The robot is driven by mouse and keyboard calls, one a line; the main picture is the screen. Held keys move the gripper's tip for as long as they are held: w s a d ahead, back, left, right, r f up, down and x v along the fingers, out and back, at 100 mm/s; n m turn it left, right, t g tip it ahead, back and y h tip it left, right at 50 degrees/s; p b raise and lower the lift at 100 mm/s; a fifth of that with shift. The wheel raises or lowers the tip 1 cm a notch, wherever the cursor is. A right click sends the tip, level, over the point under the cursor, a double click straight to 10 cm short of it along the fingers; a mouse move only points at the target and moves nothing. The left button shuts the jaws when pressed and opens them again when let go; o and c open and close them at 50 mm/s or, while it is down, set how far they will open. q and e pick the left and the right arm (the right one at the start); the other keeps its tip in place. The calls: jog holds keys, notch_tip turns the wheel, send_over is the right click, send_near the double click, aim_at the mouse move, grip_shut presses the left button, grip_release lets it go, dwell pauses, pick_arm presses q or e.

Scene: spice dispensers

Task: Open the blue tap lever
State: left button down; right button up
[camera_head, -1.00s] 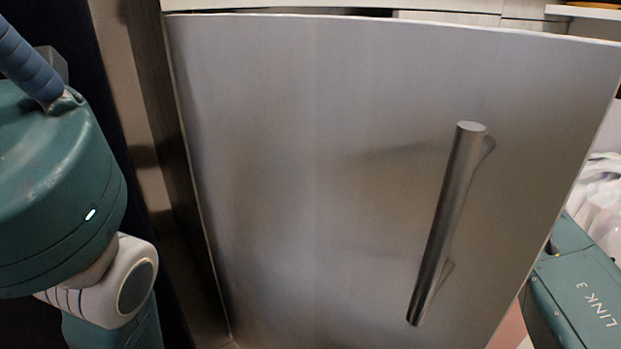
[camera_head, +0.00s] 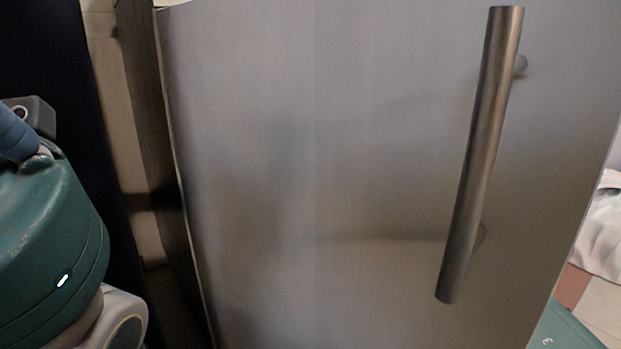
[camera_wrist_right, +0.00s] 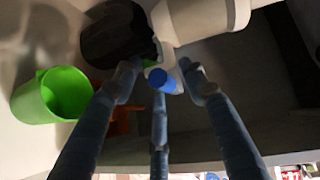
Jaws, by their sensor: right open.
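A small blue piece (camera_wrist_right: 164,82), which looks like the blue tap lever, shows in the right wrist view. It sits on a whitish part, with a bit of green beside it. My right gripper (camera_wrist_right: 159,76) is open, and its three blue-grey fingers reach up around the blue piece in the picture. I cannot tell whether any finger touches it. Part of the whitish mount is hidden behind the fingers.
In the right wrist view, a green cup (camera_wrist_right: 57,94) stands left, near a black container (camera_wrist_right: 112,36) and a cream container (camera_wrist_right: 203,18). An orange-red object (camera_wrist_right: 122,122) is partly hidden by a finger. In the head view, a grey cabinet door (camera_head: 300,180) with a long metal handle (camera_head: 481,150) fills the picture.

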jog(key=shift+w, duration=0.15)
grip_shut()
jog(key=shift+r+p, duration=0.2)
jog(key=shift+p, duration=0.25)
